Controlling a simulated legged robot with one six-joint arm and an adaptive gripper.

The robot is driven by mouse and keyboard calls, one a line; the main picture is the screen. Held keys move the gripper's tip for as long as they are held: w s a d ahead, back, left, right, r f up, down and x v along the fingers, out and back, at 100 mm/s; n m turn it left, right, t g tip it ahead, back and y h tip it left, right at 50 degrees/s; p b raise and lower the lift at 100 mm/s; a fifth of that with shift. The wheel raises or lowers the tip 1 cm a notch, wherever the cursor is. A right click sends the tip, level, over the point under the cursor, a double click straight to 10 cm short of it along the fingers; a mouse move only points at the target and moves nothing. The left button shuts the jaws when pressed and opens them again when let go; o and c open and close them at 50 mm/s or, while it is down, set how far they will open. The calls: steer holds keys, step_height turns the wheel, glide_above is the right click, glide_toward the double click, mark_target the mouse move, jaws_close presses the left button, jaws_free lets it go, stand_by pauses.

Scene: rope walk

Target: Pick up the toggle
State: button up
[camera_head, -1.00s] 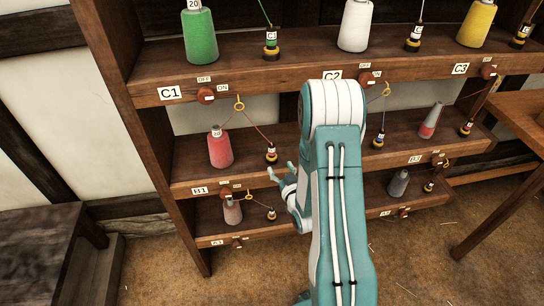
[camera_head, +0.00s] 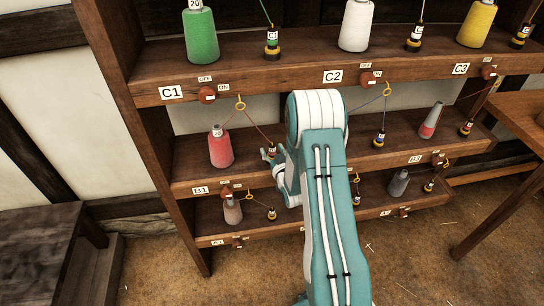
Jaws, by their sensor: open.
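Several round red-brown toggles with OFF and ON labels sit along the shelf edges: one beside the C1 label (camera_head: 206,95), one beside C2 (camera_head: 365,77) and one beside C3 (camera_head: 489,72). Smaller ones show on the lower shelves, such as the lowest-left toggle (camera_head: 238,242). I cannot tell which is the task's toggle. My gripper (camera_head: 270,154) is open, in front of the middle shelf and right of the red cone. Its fingers point up and left near a small labelled bobbin (camera_head: 272,144). My arm hides the middle of the lower two shelves.
The wooden rack carries a green cone (camera_head: 200,38), a white cone (camera_head: 355,25), a yellow cone (camera_head: 476,24) and a red cone (camera_head: 220,150). Threads run through yellow rings such as this ring (camera_head: 240,103). A dark bench (camera_head: 45,245) stands left and a wooden table (camera_head: 520,115) right.

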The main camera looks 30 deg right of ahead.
steer(key=shift+w, duration=0.2)
jaws_close()
